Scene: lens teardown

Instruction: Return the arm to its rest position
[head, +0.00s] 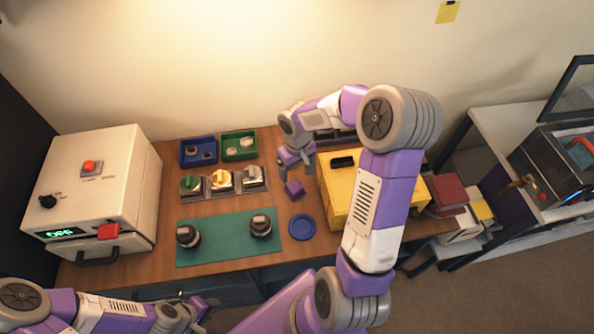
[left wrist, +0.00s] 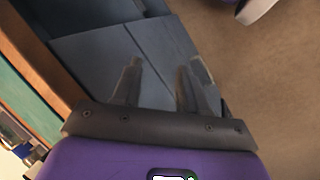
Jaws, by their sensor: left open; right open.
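My right arm reaches up and over the table in the head view. Its gripper (head: 296,172) hangs open over the table, left of the yellow case and right of the row of small holders. A small purple block (head: 294,189) shows just below its fingers; I cannot tell whether they touch. My left gripper (head: 207,304) is low at the bottom left of the head view, in front of the table. In the left wrist view its two fingers (left wrist: 157,85) are apart and empty, with grey-blue cabinet panels behind them.
A green mat (head: 220,249) bears two dark lens parts. A blue dish (head: 302,227), a yellow case (head: 338,184), blue (head: 183,157) and green (head: 238,134) bins share the table. A white oven-like box (head: 93,175) reading OFF stands left. Books (head: 450,192) and a shelf are right.

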